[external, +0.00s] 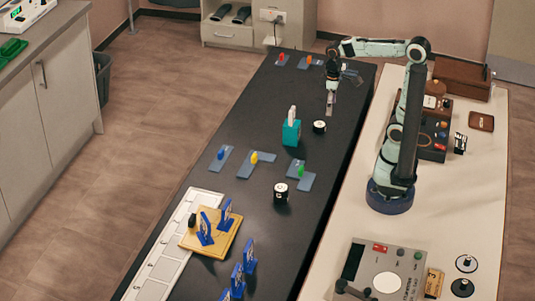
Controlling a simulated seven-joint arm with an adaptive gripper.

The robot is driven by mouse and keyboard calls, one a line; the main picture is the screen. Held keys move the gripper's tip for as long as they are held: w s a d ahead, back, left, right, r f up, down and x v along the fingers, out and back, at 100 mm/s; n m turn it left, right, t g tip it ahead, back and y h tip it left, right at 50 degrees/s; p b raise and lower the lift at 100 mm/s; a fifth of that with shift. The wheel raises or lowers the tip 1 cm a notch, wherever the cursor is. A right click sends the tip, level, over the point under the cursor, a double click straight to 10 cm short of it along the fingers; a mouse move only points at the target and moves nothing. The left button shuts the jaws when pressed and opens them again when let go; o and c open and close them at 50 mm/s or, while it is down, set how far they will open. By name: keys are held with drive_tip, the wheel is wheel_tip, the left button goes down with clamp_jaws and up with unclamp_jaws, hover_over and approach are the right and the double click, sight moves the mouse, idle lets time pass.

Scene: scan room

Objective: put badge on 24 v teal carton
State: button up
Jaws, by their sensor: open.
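A teal carton (291,133) stands upright on the black table top (230,125). A small white upright piece (292,114) rests on or in its top; it may be the badge, but it is too small to identify, and any "24 V" marking is unreadable. My gripper (330,106) points down over the table, beyond and to the right of the carton and apart from it. It is open, with no held object visible between its fingers.
A black-and-white cylinder (319,127) stands right of the carton, and another (281,193) stands nearer. Blue-grey plates with coloured pieces, one of them yellow (254,157), lie in front. Blue stands and a yellow board (212,238) occupy the near end. Black table left of the carton is clear.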

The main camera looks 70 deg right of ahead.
drive_tip(key=s+a+f, duration=0.2)
drive_tip(key=s, duration=0.3)
drive_tip(key=s+a+f, duration=0.1)
drive_tip(key=s+a, duration=0.1)
drive_tip(key=s, duration=0.3)
drive_tip(key=shift+s+f, duration=0.25)
drive_tip(key=shift+f, duration=0.1)
idle(0.4)
